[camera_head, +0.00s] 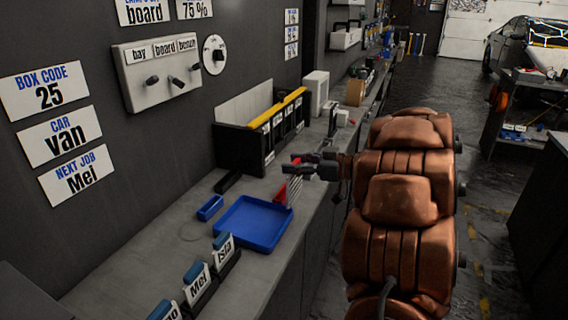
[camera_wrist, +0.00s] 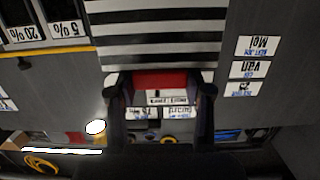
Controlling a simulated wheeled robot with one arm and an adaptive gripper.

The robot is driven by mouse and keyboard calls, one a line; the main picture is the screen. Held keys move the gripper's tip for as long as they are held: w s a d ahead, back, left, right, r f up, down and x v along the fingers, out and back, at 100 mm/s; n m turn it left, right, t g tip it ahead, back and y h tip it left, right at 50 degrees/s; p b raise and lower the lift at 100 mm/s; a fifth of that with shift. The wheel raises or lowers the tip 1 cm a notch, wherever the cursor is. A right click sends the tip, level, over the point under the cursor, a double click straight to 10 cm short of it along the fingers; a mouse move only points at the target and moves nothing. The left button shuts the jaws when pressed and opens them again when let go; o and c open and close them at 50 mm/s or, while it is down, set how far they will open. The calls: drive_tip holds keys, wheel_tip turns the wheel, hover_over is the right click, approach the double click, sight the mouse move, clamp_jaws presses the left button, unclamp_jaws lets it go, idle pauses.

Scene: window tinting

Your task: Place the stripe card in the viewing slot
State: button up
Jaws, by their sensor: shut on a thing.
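The stripe card (camera_wrist: 155,35), with black and white bands and a red end (camera_wrist: 160,80), is in my gripper (camera_wrist: 160,92). In the wrist view its striped part extends beyond the fingertips. In the head view my gripper (camera_head: 305,166) holds the card (camera_head: 294,189) striped part downward, near the right rim of a blue tray (camera_head: 246,242). I cannot tell whether the card touches the tray or bench. A small dark slotted piece (camera_head: 228,182) lies behind the tray; I cannot tell whether it is the viewing slot.
A black rack (camera_head: 232,150) with a yellow strip and labelled compartments stands at the back of the bench. A small blue box (camera_head: 210,208) sits left of the tray. Name-card holders (camera_head: 197,285) stand at the front. The bench's left part (camera_head: 130,255) is clear.

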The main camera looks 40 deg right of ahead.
drive_tip(key=w+d+f+p, duration=0.1)
drive_tip(key=w+d+f, duration=0.1)
drive_tip(key=w+f, duration=0.2)
drive_tip(key=shift+w, duration=1.65)
drive_tip(key=shift+f, duration=0.3)
drive_tip(key=o, duration=1)
drive_tip(key=shift+o, duration=0.2)
drive_tip(key=shift+r, duration=0.1)
drive_tip(key=b+v, duration=0.1)
drive_tip(key=v, duration=1.1)
